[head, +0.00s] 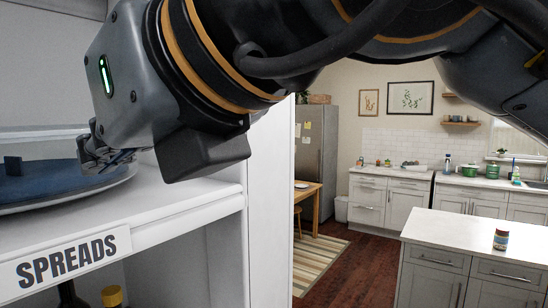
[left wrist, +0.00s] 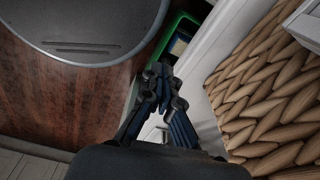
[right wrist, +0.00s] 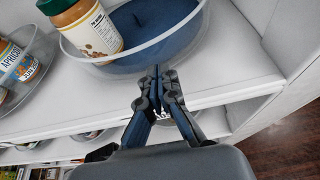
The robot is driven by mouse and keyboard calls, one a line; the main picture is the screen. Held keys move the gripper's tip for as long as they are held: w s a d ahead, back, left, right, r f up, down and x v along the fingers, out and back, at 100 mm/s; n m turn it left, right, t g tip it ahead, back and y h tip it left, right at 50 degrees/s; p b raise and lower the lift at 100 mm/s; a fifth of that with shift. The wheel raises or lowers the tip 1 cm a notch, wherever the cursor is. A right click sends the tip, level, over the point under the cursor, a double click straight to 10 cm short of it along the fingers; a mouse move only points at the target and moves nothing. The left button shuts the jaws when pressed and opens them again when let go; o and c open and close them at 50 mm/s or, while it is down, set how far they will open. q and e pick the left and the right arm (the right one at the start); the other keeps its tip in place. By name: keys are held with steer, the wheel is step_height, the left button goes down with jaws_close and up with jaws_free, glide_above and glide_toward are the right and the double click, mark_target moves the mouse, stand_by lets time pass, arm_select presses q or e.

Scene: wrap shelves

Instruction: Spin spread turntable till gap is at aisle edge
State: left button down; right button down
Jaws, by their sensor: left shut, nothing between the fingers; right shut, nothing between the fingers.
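The spread turntable (head: 70,186), a round blue disc with a clear rim, sits on the white shelf above the SPREADS label (head: 67,262). My right gripper (head: 112,160) is shut at its rim in the head view. In the right wrist view the gripper (right wrist: 158,76) is shut and empty against or just by the rim of the turntable (right wrist: 165,45); contact is unclear. The turntable's far part is out of view. My left gripper (left wrist: 165,85) is shut and empty, away from the shelf.
Another clear round tray with apricot jars (right wrist: 18,68) stands left on the shelf. A shelf side panel (head: 268,200) bounds the right. In the left wrist view, a green crate (left wrist: 172,32) and woven basket (left wrist: 265,105) lie close to the left gripper. A counter (head: 470,236) stands across the aisle.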

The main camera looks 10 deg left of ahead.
mark_target(38, 171)
steer(key=shift+a, duration=0.25)
stand_by(0.4)
steer(key=shift+w+a, duration=0.1)
steer(key=shift+a, duration=0.25)
steer(key=shift+a, duration=0.3)
steer(key=shift+b, duration=0.4)
steer(key=shift+s+a+f+b, duration=0.1)
steer(key=shift+s+a+b, duration=0.05)
steer(key=shift+s+b, duration=0.3)
steer(key=shift+s+a+b, duration=0.2)
steer(key=shift+s+b, duration=0.35)
steer(key=shift+s, duration=0.45)
steer(key=shift+s, duration=0.1)
